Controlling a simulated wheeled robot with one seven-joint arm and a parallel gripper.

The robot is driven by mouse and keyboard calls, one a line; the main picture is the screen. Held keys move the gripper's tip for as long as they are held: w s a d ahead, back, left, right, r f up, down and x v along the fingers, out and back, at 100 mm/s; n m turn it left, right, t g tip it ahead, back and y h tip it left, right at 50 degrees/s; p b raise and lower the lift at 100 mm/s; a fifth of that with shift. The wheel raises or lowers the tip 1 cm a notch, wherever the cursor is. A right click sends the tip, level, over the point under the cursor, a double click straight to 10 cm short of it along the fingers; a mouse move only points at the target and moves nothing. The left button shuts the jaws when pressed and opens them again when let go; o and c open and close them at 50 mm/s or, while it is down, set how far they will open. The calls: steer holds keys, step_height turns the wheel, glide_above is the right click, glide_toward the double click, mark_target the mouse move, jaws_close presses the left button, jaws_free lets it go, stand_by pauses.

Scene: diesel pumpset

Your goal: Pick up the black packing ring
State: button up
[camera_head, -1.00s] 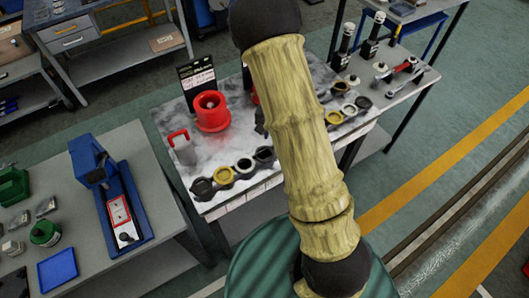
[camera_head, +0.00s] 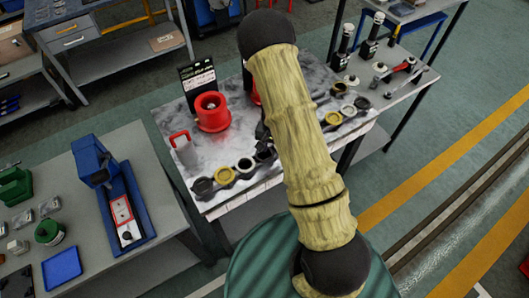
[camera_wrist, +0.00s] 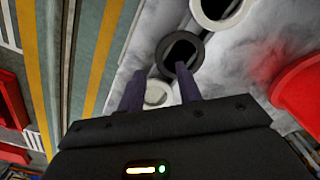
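In the wrist view a black ring (camera_wrist: 162,50) lies on the pale marbled tabletop, with a dark opening in its middle. My gripper (camera_wrist: 159,70) is open and empty, its two dark fingers apart. The right fingertip overlaps the ring's lower rim in the picture; I cannot tell whether they touch. A white ring (camera_wrist: 194,12) lies above it and a cream ring (camera_wrist: 157,94) shows between the fingers. In the head view a front row holds a black ring (camera_head: 202,187), a yellow ring (camera_head: 224,176) and more; my arm hides most of my gripper.
A red flanged part (camera_head: 212,113) and a red-handled grey block (camera_head: 184,150) stand on the marbled table (camera_head: 215,205). Another row of rings (camera_head: 333,118) lies right of my arm. A side bench (camera_head: 180,215) with a blue tool stands at left.

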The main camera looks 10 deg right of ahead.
mark_target(272, 155)
steer(key=shift+f+p, duration=0.3)
steer(key=shift+f, duration=1.2)
steer(key=shift+c, duration=0.2)
jaws_close()
